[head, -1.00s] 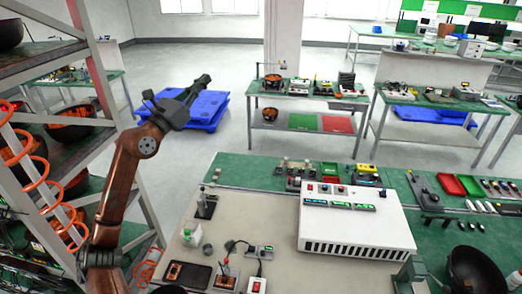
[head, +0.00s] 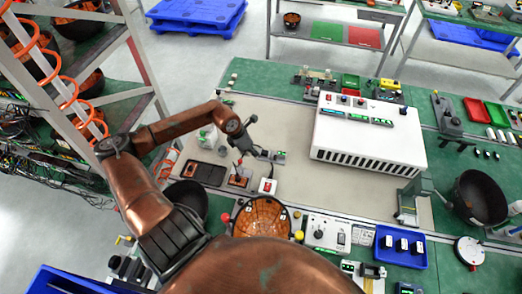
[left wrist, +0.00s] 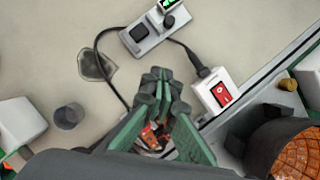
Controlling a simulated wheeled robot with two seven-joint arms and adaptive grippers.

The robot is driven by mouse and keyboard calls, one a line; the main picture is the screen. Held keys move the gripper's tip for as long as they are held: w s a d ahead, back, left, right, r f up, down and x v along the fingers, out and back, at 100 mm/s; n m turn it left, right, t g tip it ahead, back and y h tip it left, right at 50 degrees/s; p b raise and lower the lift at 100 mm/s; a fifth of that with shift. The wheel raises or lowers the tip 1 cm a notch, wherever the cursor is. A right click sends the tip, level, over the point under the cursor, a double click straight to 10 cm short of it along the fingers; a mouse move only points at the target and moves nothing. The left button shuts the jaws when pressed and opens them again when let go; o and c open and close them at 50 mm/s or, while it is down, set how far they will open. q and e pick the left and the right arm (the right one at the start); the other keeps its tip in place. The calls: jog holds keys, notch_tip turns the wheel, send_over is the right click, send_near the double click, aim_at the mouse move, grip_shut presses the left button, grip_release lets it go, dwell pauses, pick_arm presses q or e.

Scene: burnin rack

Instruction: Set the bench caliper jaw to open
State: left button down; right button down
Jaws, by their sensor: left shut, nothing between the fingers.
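I cannot clearly pick out the bench caliper. A small grey and white device with a dark top (head: 372,270) at the front edge of the bench may be it, but its jaw is too small to read. My left gripper (head: 251,150) is over the beige mat, left of the white box with a red switch (head: 268,186). My right gripper is not in view.
A large white vented instrument (head: 365,140) stands at the bench's middle. An orange-lined bowl (head: 262,217), a blue tray (head: 400,262) and a black bowl (head: 478,197) are along the front and right. A black cable (left wrist: 98,65) loops beside my left gripper. The mat (head: 330,184) has free room below the instrument.

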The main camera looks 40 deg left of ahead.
aim_at(273, 160)
pick_arm(q)
jog(key=x, duration=0.8)
jog(key=shift+w+d+f, duration=0.15)
jog(key=shift+w, duration=0.15)
jog(key=shift+w+d+r+p, duration=0.1)
jog(key=shift+w+d+p, duration=0.15)
jog(key=shift+w, duration=0.35)
jog(key=shift+w+d+r+p, duration=0.1)
jog(key=shift+w+d+p, duration=0.15)
jog(key=shift+w, duration=0.35)
jog(key=shift+w+d+f, duration=0.1)
jog(key=shift+w+d, duration=0.05)
jog(key=shift+w, duration=0.35)
jog(key=shift+w+d, duration=0.1)
